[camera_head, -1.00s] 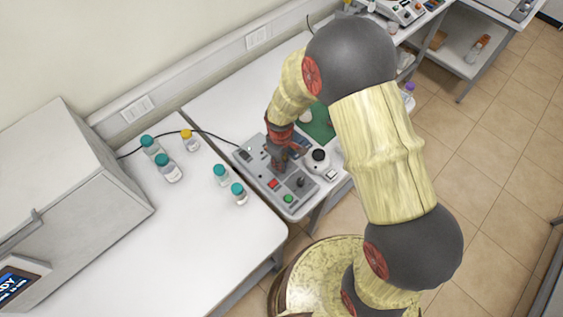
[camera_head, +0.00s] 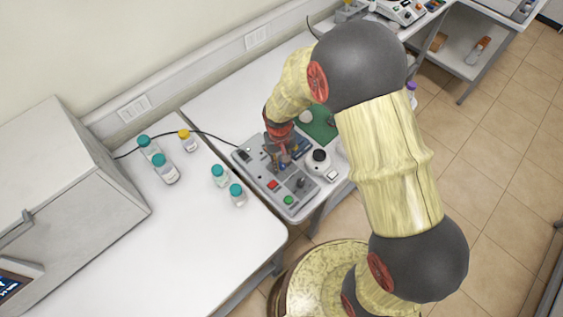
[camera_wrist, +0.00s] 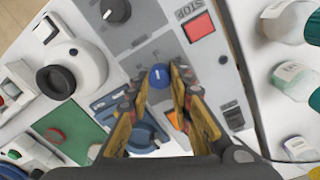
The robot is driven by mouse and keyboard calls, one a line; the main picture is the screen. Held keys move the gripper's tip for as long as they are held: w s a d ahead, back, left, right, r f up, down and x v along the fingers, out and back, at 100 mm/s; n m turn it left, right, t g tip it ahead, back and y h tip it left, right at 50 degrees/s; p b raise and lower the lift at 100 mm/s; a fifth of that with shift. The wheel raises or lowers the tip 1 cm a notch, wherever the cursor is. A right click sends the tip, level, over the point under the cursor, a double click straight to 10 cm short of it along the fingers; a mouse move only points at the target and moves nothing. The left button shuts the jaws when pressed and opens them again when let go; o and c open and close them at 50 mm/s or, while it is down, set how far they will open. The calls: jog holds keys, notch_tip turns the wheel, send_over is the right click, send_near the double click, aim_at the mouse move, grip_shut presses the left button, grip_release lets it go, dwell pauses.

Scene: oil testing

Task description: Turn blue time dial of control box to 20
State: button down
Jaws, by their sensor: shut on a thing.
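The grey control box (camera_head: 265,190) stands on the white table. In the wrist view, its blue dial (camera_wrist: 159,76) has a white pointer line that points roughly to the top of the picture. My gripper (camera_wrist: 162,74) has its two yellow-and-dark fingers on either side of this dial, shut on it. In the head view, my gripper (camera_head: 284,158) reaches down onto the box from above and hides the dial. The scale marks around the dial are too small to read.
A black knob (camera_wrist: 117,10) and a red stop button (camera_wrist: 199,27) sit on the panel near the dial. A white device with a black round top (camera_head: 319,158) stands close at the right. Several capped bottles (camera_head: 219,175) stand left of the box.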

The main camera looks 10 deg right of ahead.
aim_at(280, 164)
jog(key=shift+m, duration=0.3)
jog(key=c, duration=1.7)
grip_release()
jog(key=shift+o, duration=0.6)
notch_tip(280, 164, up, 12)
jog(key=shift+a, duration=0.25)
